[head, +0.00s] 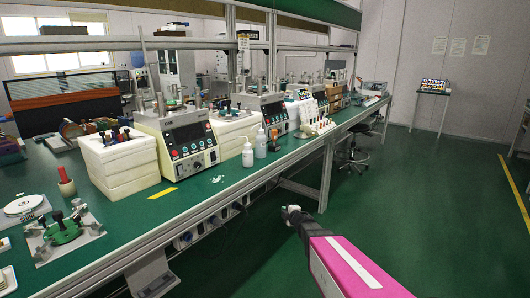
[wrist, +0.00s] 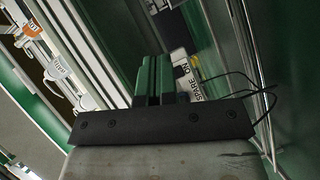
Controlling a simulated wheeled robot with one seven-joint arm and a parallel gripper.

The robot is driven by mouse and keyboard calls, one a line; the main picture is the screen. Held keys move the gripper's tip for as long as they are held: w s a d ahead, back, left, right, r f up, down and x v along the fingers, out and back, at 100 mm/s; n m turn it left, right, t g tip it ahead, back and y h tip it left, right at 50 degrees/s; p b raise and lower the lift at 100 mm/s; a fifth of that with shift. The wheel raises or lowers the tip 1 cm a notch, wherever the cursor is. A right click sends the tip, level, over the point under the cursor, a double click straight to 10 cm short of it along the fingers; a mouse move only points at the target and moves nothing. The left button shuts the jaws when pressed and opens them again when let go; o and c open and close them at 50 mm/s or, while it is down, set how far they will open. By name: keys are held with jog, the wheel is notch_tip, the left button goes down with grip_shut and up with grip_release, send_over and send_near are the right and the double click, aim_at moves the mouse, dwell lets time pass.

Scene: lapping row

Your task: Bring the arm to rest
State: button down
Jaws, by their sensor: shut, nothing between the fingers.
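My arm, with a pink and white link, reaches in from the lower right of the head view. My gripper (head: 291,213) is at its far end, over the green floor beside the long bench and apart from it. The fingers are too small to make out there. In the wrist view my gripper (wrist: 154,62) shows as two green fingers side by side above a dark screwed plate. They are shut with nothing between them.
The long green bench (head: 225,185) runs along the left, carrying lapping machines (head: 180,140), white foam boxes (head: 120,165) and white bottles (head: 260,143). A stool (head: 356,150) stands by its far end. The floor (head: 440,200) to the right is largely clear. A tag (wrist: 188,80) shows near the fingers.

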jog(key=s+d+m+g+h, duration=0.4)
jog(key=s+d+m+h, duration=0.4)
jog(key=d+m, duration=0.35)
jog(key=s+a+m+g+y, duration=0.1)
jog(key=s+a+m+g, duration=0.2)
jog(key=s+m+g, duration=0.5)
jog(key=s+g, duration=0.2)
jog(key=s, duration=1)
jog(key=shift+g+y, duration=0.3)
jog(key=shift+y, duration=0.1)
